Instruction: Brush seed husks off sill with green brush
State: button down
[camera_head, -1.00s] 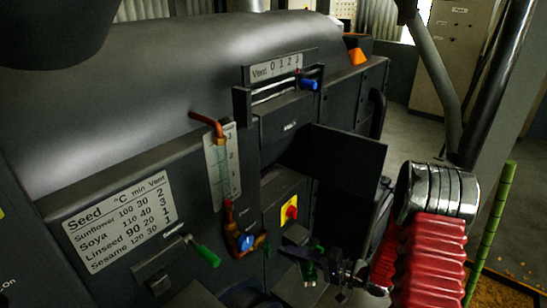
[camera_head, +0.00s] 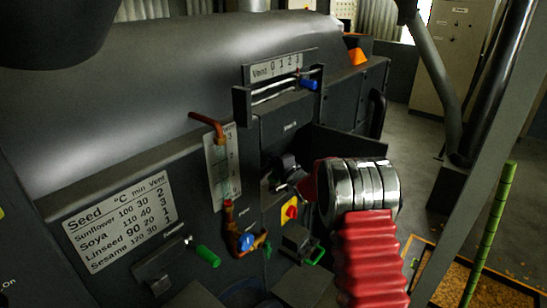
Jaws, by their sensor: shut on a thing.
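My gripper (camera_head: 283,178) is in front of the dark press, at the opening left of the open black flap (camera_head: 345,140). It is small and partly covered by my own wrist. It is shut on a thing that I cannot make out. I cannot clearly pick out the green brush. A green loop (camera_head: 318,256) shows on a dark box (camera_head: 300,240) below the gripper, apart from it; I cannot tell whether it is a handle or part of the brush. The sill and any husks on it are not clearly visible.
A red knob on a yellow plate (camera_head: 290,210) is just below my gripper. A blue valve (camera_head: 246,241), a green-handled lever (camera_head: 207,257) and a blue vent slider (camera_head: 308,84) stick out from the press. A green-banded pole (camera_head: 490,230) stands at right.

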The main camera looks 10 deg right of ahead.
jog(key=shift+w+a+r+h, duration=0.3)
jog(key=shift+w+a+r, duration=0.1)
jog(key=shift+w+r, duration=0.15)
